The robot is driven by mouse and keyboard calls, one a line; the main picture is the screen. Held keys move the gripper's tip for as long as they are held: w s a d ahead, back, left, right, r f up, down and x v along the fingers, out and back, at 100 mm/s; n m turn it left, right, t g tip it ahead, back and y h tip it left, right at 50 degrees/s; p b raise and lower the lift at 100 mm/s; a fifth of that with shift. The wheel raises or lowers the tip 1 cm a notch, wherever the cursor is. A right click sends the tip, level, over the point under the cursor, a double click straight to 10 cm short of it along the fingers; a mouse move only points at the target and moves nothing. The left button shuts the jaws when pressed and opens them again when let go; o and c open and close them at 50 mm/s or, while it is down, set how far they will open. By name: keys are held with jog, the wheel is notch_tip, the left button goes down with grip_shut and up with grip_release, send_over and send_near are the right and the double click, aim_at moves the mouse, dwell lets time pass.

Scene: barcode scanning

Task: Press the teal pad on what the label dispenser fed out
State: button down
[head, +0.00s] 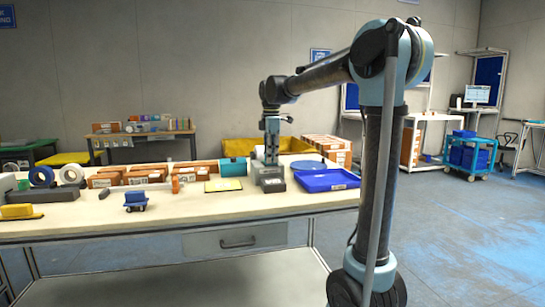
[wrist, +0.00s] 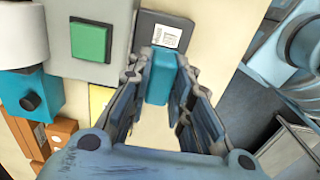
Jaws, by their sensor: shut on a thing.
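My gripper (wrist: 164,95) is shut on a teal block, the teal pad (wrist: 159,80), which shows between the fingers in the wrist view. In that view a white printed label (wrist: 166,36) lies on a dark grey plate just beyond the pad's end. I cannot tell whether pad and label touch. The grey label dispenser (wrist: 118,30) is beside the plate, with a green square on its face. In the head view my gripper (head: 271,150) points down over the grey dispenser (head: 267,173) on the bench; the pad is hard to make out there.
A blue tray (head: 327,182) and a blue disc (head: 308,165) are right of the dispenser. A yellow pad (head: 223,185) and brown boxes (head: 145,175) lie to the left, with a teal box (head: 232,167). The bench's front middle is mostly clear.

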aim_at(273, 164)
jog(key=shift+d+r, duration=0.25)
jog(key=shift+d, duration=0.15)
jog(key=shift+f, duration=2.95)
jog(key=shift+s, duration=0.2)
jog(key=shift+f, duration=0.6)
dwell(0.3)
jog(key=shift+r, duration=0.1)
jog(key=shift+r, duration=3.45)
